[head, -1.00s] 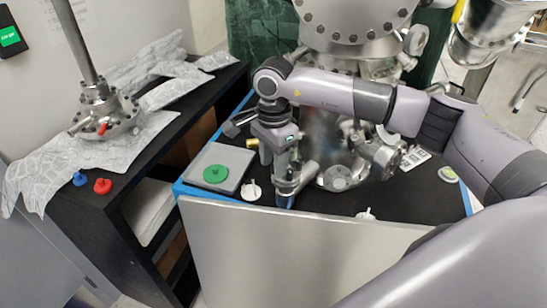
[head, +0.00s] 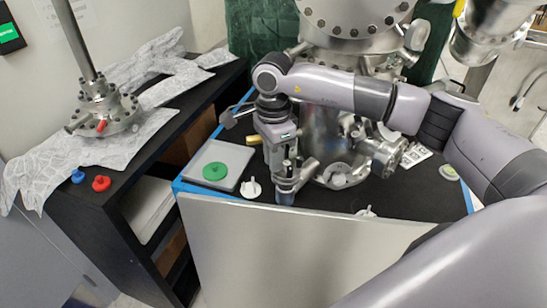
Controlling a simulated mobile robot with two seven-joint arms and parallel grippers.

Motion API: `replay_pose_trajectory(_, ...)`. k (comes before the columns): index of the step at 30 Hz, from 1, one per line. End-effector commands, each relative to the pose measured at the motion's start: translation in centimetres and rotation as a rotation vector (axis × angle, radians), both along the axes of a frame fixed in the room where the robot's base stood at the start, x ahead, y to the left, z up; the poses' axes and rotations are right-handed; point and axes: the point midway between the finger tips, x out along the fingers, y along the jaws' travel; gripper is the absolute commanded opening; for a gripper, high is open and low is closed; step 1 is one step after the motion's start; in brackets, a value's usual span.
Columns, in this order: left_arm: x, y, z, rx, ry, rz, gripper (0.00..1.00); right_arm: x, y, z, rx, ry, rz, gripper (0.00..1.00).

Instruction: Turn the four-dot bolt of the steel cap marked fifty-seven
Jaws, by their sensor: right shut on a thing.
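My right gripper (head: 284,170) points down over the black bench top, in front of the large steel chamber (head: 325,130). A steel flanged port (head: 339,175) sits just right of the gripper. No cap number or bolt dots can be read at this size, so I cannot pick out the cap marked fifty-seven. My left gripper is not in view.
A grey tray (head: 238,160) with a green disc (head: 215,171) lies left of the gripper, with a white knobbed piece (head: 251,188) beside it. A metal panel (head: 300,250) fronts the bench. A dark shelf on the left carries red (head: 101,183) and blue (head: 78,176) pieces.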

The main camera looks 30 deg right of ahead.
Motion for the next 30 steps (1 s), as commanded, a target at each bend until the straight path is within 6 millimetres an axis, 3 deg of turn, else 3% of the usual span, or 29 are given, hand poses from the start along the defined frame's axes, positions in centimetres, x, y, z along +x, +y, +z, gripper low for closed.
replay_pose_trajectory(18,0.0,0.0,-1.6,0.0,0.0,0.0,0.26,0.0,0.0,0.0,0.001,-0.001,-0.53,0.0)
replay_pose_trajectory(30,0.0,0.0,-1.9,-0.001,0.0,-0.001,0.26,0.1,0.0,0.1,0.002,-0.002,-0.698,0.0)
